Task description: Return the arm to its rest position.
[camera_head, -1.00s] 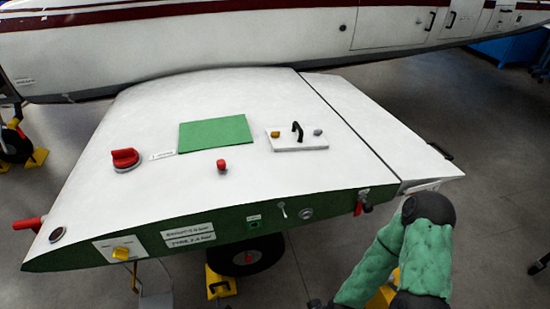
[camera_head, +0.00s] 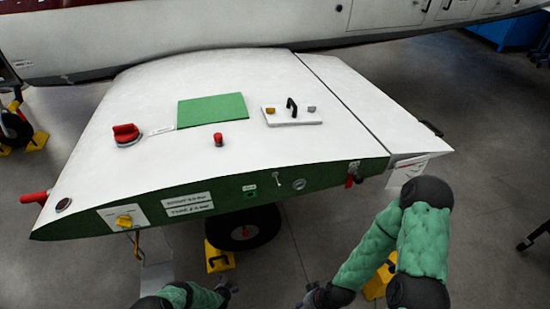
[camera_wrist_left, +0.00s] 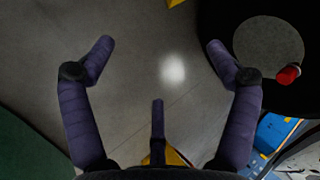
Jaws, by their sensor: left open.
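My left gripper (camera_head: 228,287) shows at the bottom of the head view, its green-sleeved forearm coming in from the lower left. In the left wrist view its dark purple fingers (camera_wrist_left: 160,48) are spread wide with nothing between them, above grey floor. My right arm (camera_head: 420,245) is bent, its green sleeves at the lower right of the wing panel. My right gripper (camera_head: 313,297) is at the bottom edge, partly cut off, and its fingers are too small to read. Both grippers are apart from the wing panel.
The white wing panel (camera_head: 215,100) with its green front edge spans the middle. It carries a red knob (camera_head: 126,134), a green patch (camera_head: 212,110) and a yellow switch (camera_head: 124,220). Below are a wheel (camera_head: 245,231) and yellow chocks (camera_head: 219,258). Open floor lies at right.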

